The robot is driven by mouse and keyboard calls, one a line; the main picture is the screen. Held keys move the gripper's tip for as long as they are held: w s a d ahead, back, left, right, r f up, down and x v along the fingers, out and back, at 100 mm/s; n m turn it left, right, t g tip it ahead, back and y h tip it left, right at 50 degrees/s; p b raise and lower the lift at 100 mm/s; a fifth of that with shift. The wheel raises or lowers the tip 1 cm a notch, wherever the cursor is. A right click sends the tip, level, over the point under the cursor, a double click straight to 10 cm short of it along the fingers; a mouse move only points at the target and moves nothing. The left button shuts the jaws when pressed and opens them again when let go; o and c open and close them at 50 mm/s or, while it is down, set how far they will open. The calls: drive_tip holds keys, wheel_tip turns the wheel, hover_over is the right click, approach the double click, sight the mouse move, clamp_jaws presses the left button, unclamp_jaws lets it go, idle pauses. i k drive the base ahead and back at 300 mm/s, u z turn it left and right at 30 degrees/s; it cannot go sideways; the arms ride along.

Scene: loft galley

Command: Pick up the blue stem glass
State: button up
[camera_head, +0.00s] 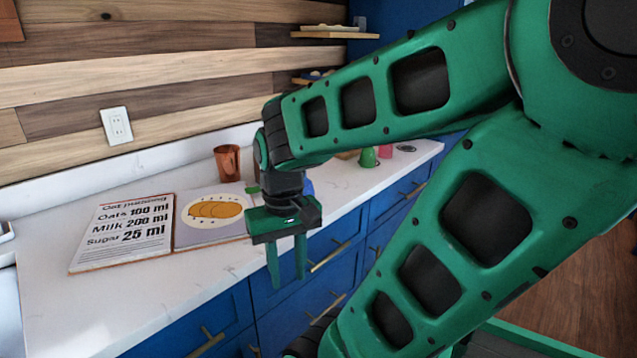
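My gripper (288,280) points down in front of the counter's front edge, with its two green fingers apart and nothing visible between them. A small blue object (308,187) shows just behind my gripper's wrist, on the counter. Most of it is hidden by my arm, so I cannot tell whether it is the blue stem glass. No other blue glass is clearly seen.
The white counter (110,300) holds an open recipe book (125,230), a copper cup (227,162), a green cup (367,158) and a pink cup (385,152). Blue drawers with brass handles (330,257) are below. My arm hides much of the right side.

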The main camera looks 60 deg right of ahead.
sight(309, 189)
drive_tip(key=z, duration=2.55)
drive_tip(key=k, duration=0.8)
drive_tip(key=u, duration=1)
drive_tip(key=i, duration=1)
drive_tip(key=z, duration=0.05)
